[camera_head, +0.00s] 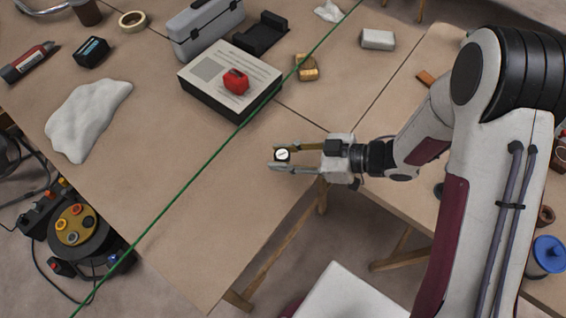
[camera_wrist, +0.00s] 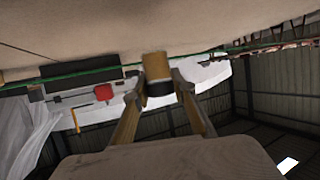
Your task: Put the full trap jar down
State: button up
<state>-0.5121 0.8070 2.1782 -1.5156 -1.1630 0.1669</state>
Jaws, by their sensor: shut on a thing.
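The trap jar (camera_head: 282,155) is small, with a dark lid bearing a pale round label. It is between the fingertips of my gripper (camera_head: 284,160), which is shut on it. In the wrist view, the jar (camera_wrist: 156,65) shows a brown body and a black band between the two fingers (camera_wrist: 160,88). The gripper is over the near right part of the brown worktable (camera_head: 215,225), close to its right edge. I cannot tell whether the jar touches the tabletop. Its contents do not show.
A green line (camera_head: 200,170) stretches diagonally across the table, left of the jar. Beyond it lie a dark box with a printed top (camera_head: 215,72), a red item (camera_head: 236,81) on it, a grey case (camera_head: 203,25) and a white cloth (camera_head: 88,118). Bare tabletop surrounds the gripper's left.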

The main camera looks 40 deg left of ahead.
jog(key=shift+f, duration=0.1)
jog(key=shift+f, duration=1.95)
jog(key=shift+f, duration=0.1)
jog(key=o, duration=1.1)
jog(key=shift+v, duration=6.05)
